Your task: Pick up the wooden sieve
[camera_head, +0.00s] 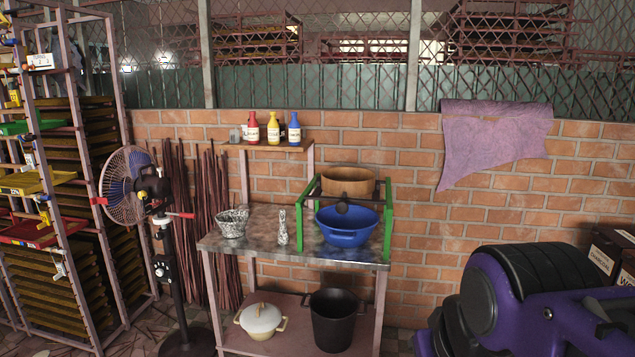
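The wooden sieve (348,182) is a round, light-brown, shallow ring. It rests level at the top of a green frame (388,222) on a metal table, against the brick wall. A blue basin (346,238) with handles stands below and in front of it, inside the frame. A small dark round knob (342,207) shows between sieve and basin; I cannot tell what it belongs to. The inside bottom of the sieve is hidden. My purple and black arm fills the lower right corner, well apart from the sieve. My gripper's fingers do not show.
The metal table (270,245) also holds a speckled bowl (233,223) and a small patterned bottle (283,228). A pot (262,321) and black bucket (334,320) stand on its lower shelf. A wall shelf (265,146) with bottles is behind. A fan (125,186) and rack stand left.

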